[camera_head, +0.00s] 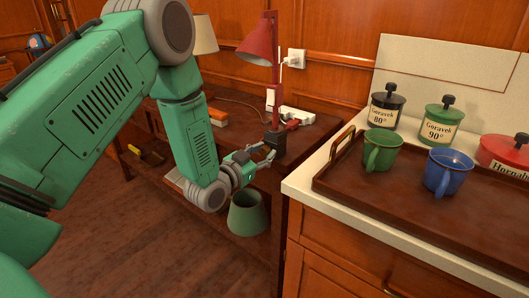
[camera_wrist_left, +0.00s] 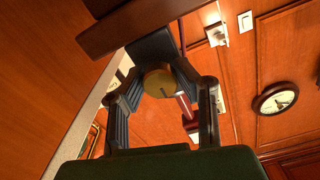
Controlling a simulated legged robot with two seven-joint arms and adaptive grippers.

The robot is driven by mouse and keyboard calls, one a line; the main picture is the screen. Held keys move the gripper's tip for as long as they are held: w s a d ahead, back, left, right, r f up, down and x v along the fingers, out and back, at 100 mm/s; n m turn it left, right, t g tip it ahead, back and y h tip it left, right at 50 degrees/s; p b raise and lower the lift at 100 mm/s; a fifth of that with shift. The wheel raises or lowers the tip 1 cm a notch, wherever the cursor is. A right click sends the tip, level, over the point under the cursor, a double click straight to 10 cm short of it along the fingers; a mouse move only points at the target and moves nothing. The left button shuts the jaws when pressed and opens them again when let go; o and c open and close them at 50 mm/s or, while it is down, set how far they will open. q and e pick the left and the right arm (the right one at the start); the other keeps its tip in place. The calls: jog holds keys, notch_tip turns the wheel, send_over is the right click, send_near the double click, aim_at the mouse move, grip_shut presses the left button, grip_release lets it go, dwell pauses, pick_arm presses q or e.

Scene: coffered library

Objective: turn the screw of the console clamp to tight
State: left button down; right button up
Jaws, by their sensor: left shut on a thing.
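The console clamp (camera_head: 275,141) is a dark block at the right front corner of the brown console, below the red lamp. In the left wrist view its dark body (camera_wrist_left: 152,47) comes down from the top, ending in a round brass screw knob (camera_wrist_left: 158,82). My left gripper (camera_head: 264,156) reaches the clamp from the left. In the left wrist view, its dark fingers stand on both sides of the knob, shut on it. How tight the screw is cannot be told. My right gripper is out of view.
A red lamp (camera_head: 261,43) and a white power strip (camera_head: 291,115) stand on the console (camera_head: 236,105). A green pot (camera_head: 247,215) is below my gripper. At right, a counter holds a brown tray (camera_head: 337,184) with a green mug (camera_head: 381,150) and a blue mug (camera_head: 448,172).

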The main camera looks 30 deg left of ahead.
pick_arm(q)
jog(key=shift+s+f, duration=0.15)
jog(key=shift+f, duration=0.2)
jog(key=c, duration=1.5)
grip_release()
jog(key=o, duration=0.3)
jog(key=shift+r, duration=0.15)
jog(key=s+a, duration=0.1)
jog(key=s, duration=1)
jog(key=shift+s, duration=0.4)
